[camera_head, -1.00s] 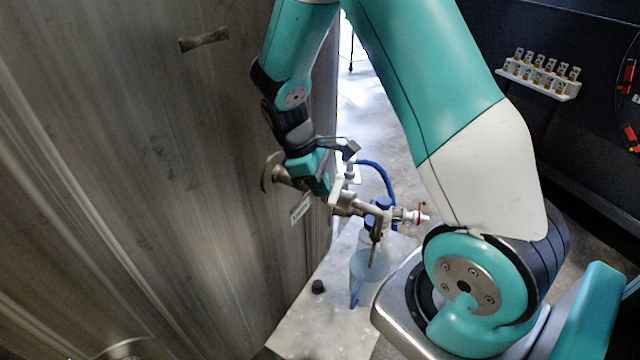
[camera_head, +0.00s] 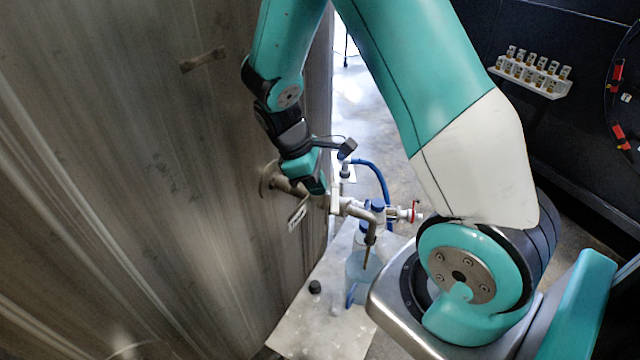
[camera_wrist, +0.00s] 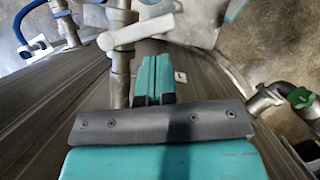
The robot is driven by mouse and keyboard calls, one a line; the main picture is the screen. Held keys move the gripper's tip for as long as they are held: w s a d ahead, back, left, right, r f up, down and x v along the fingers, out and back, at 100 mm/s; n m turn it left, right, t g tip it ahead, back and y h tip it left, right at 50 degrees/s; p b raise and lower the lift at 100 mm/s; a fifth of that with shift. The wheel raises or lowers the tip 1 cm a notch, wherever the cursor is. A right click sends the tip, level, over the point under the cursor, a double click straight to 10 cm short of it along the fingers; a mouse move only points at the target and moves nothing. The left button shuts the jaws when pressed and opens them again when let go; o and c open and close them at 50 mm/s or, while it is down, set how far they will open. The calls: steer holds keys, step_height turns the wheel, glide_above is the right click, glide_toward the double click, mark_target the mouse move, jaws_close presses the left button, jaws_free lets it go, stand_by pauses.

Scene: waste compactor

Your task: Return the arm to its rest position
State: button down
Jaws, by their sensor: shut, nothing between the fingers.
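My gripper (camera_head: 318,187) is at the metal wall, close beside the pipe (camera_head: 283,183) that comes out of it. In the wrist view my gripper (camera_wrist: 153,62) has its teal fingers pressed together with nothing between them. A pipe with a white lever handle (camera_wrist: 136,31) lies just ahead and to the left of the fingers there. Whether the fingers touch the pipe cannot be told. My arm reaches down to the wall from above.
A clear bottle (camera_head: 362,278) stands on a metal plate (camera_head: 322,322) under the spout (camera_head: 371,226). A black cap (camera_head: 315,287) lies on the plate. A blue hose (camera_head: 384,180) and a red-handled valve (camera_head: 413,211) are close by. A vial rack (camera_head: 532,74) hangs at upper right.

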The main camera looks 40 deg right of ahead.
steer(key=p+v, duration=0.4)
steer(key=v, duration=0.2)
steer(key=s+a+t+y+b, duration=0.3)
steer(key=s+a+y+b, duration=0.4)
steer(key=s+a+b, duration=0.9)
steer(key=a+b, duration=0.3)
steer(key=shift+s+f+m, duration=0.2)
steer(key=shift+f+m, duration=0.05)
steer(key=shift+m, duration=0.05)
steer(key=shift+a, duration=0.15)
stand_by(5.1)
